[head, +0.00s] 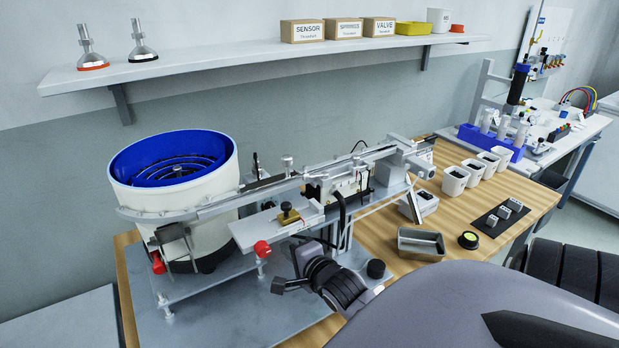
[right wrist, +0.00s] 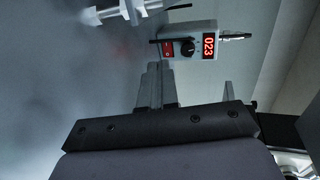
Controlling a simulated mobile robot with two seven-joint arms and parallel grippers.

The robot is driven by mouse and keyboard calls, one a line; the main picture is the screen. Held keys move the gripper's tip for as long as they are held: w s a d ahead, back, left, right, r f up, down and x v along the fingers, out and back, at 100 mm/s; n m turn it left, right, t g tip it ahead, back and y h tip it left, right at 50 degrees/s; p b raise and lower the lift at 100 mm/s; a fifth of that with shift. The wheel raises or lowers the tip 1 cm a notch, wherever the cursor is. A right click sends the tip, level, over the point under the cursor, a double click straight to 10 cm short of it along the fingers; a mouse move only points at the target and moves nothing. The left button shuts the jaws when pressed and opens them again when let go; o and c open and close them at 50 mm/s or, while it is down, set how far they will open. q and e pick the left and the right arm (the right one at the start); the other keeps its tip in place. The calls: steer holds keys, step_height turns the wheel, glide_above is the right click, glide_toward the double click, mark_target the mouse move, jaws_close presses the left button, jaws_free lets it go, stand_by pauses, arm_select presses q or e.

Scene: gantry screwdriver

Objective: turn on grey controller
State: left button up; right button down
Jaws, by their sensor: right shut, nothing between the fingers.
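The grey controller (right wrist: 202,30) shows in the right wrist view, turned on its side, at the top right of centre. It has a black round knob (right wrist: 187,48), a small red switch (right wrist: 168,49) and a red lit display (right wrist: 209,46) reading 023. My right gripper (right wrist: 155,85) is shut and empty, its fingers below and left of the switch in that picture, apart from it. In the head view my right gripper (head: 279,286) is low at the front of the bench. I cannot pick out the controller there. My left gripper is not in view.
A white bowl feeder with a blue inside (head: 172,155) and a long metal rail (head: 262,188) stand behind my right gripper. A metal tray (head: 420,243), white bins (head: 455,181) and a round yellow-black item (head: 468,240) are on the wooden bench to the right.

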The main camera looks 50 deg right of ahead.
steer(key=v, duration=0.3)
steer(key=a+v, duration=0.1)
steer(key=v, duration=0.6)
steer(key=shift+w+a+r, duration=0.1)
steer(key=shift+a+r, duration=0.1)
steer(key=shift+a, duration=0.1)
